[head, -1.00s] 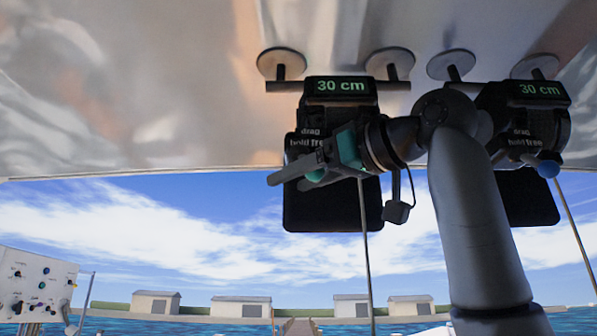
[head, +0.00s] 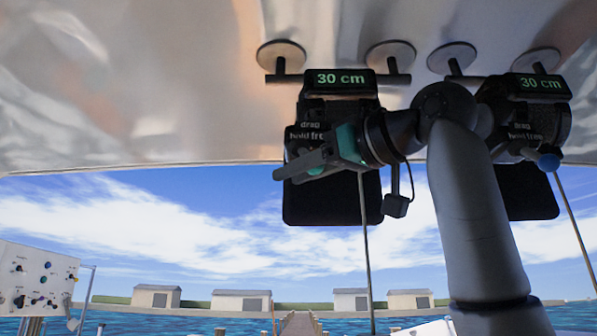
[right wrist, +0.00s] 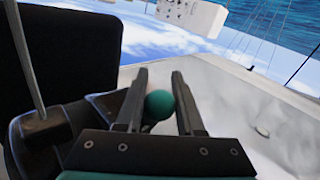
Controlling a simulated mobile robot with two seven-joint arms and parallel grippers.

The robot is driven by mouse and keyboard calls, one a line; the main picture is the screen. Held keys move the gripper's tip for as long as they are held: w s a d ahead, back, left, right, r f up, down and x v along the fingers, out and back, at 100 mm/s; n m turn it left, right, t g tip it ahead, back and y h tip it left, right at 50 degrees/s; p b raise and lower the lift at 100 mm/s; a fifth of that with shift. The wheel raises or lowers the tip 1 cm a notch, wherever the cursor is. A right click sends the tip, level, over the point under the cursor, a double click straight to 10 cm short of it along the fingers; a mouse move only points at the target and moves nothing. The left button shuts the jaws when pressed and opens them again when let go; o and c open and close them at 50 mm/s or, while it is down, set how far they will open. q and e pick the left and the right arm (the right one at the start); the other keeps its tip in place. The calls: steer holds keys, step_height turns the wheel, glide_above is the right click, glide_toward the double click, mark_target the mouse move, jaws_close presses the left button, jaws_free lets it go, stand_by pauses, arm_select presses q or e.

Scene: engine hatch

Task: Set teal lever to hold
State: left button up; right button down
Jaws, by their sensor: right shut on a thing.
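Two black units hang under the hatch, each with a green "30 cm" display and the words drag, hold and free. My right gripper (head: 283,173) is at the left unit (head: 340,107), shut on the teal lever's round knob (head: 316,171). In the right wrist view the teal knob (right wrist: 158,105) sits between the two fingers (right wrist: 159,78). The gripper and wrist cover much of the label row and the lever's arm, so I cannot tell which word the lever points to. My left gripper is not in view.
Thin rods (head: 365,250) run down from the units. The pale hatch (head: 150,90) spans overhead. A white control panel (head: 38,280) stands at lower left. The space left of the gripper is open.

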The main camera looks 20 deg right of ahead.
steer(key=shift+w+a+r+m+t+h+b, duration=0.25)
steer(key=shift+a+m+t+h+b, duration=0.2)
steer(key=shift+m+t+h+b, duration=1.4)
steer(key=shift+w+a+r+m+t+h+b, duration=0.2)
steer(key=shift+a+m+t+h+b, duration=0.3)
steer(key=shift+m+h, duration=1.55)
steer(key=shift+w+a+r+m+t+h+b, duration=0.35)
steer(key=shift+m+t+h+b, duration=0.7)
steer(key=shift+m, duration=1.85)
steer(key=shift+s+f, duration=0.1)
steer(key=shift+f, duration=0.05)
steer(key=c, duration=0.5)
jaws_free()
steer(key=shift+a, duration=0.1)
steer(key=shift+c, duration=0.2)
